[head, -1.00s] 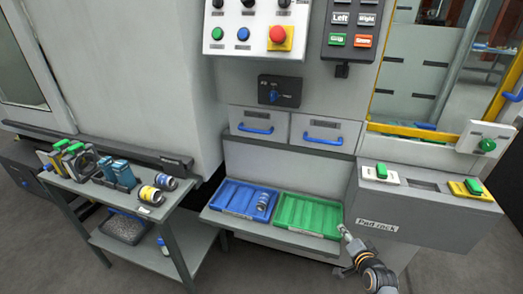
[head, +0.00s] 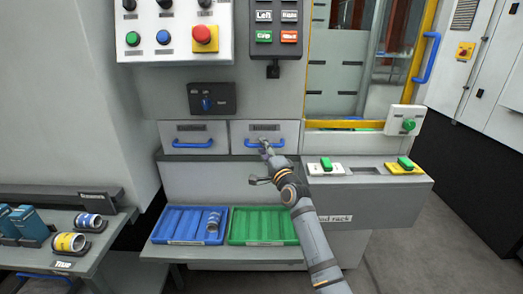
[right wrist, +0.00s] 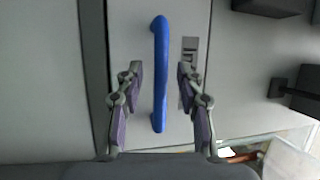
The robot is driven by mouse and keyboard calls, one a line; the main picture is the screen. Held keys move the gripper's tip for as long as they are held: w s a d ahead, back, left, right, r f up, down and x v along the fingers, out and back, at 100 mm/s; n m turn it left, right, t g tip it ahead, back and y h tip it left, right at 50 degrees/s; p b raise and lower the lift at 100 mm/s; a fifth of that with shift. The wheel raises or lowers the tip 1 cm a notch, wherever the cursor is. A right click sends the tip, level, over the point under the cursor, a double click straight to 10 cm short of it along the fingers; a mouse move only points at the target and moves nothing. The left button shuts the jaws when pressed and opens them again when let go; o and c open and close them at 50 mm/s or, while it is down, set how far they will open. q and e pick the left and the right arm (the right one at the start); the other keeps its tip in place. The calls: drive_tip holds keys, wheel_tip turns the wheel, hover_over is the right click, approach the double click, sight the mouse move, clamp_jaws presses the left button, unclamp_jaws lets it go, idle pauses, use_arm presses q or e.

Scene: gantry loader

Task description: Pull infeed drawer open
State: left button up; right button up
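Two grey drawers sit side by side below the black switch box. The right drawer (head: 287,131) and the left drawer (head: 212,130) are both shut, and their labels are too small to read. The right drawer's blue bar handle (head: 252,143) is partly hidden by my right gripper (head: 258,164), which is in front of it. In the right wrist view the blue handle (right wrist: 160,75) lies between the two spread fingers of my right gripper (right wrist: 160,82), with a gap on both sides. My left gripper is out of view.
A blue tray (head: 178,224) and a green tray (head: 264,226) lie on the shelf below. The pad rack (head: 370,190) with green buttons juts out at right. A side table (head: 50,258) with tools and rolls stands at left.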

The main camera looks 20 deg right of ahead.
drive_tip(key=shift+x, duration=0.95)
clamp_jaws()
